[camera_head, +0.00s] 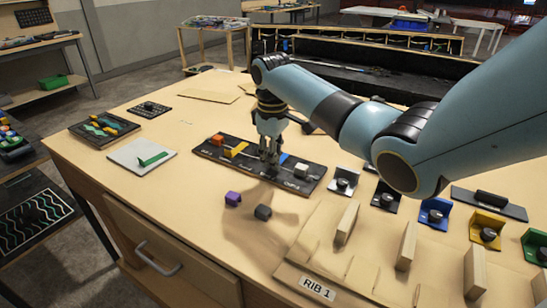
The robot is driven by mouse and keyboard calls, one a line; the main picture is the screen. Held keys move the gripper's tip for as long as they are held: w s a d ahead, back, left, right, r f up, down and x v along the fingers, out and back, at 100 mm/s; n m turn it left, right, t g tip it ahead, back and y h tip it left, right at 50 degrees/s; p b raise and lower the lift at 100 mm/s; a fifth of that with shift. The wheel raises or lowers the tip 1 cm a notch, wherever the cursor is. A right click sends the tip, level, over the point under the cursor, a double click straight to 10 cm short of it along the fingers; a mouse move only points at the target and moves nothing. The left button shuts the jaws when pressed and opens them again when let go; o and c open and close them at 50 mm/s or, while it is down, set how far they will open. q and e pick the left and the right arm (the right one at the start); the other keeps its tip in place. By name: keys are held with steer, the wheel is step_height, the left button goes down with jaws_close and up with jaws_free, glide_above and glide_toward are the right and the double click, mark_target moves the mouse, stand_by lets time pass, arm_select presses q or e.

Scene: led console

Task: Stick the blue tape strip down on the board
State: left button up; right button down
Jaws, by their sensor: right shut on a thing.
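The black board (225,155) lies near the middle of the wooden table. The blue tape strip (284,158) shows as a small blue patch at the right side of my right gripper, partly hidden by it. My right gripper (270,163) points down at the board and is shut on the blue strip; its fingertips are small and dark here, so the exact grip is hard to see. An orange block (217,140) and a yellow strip (236,150) are on the board left of the gripper, and a white block (301,169) is on its right part. My left gripper is out of view.
A purple cube (233,199) and a dark grey cube (263,212) lie in front of the board. A white plate (130,154) with a green piece is to the left. Several coloured brackets with knobs and a wooden ribbed fixture (342,280) fill the right side.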

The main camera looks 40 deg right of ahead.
steer(key=shift+f, duration=0.75)
stand_by(1.2)
steer(key=c, duration=1.4)
jaws_free()
steer(key=shift+r, duration=0.15)
step_height(320, 180, up, 12)
steer(key=shift+a, duration=0.15)
steer(key=shift+s+f, duration=0.1)
steer(key=shift+f, duration=0.1)
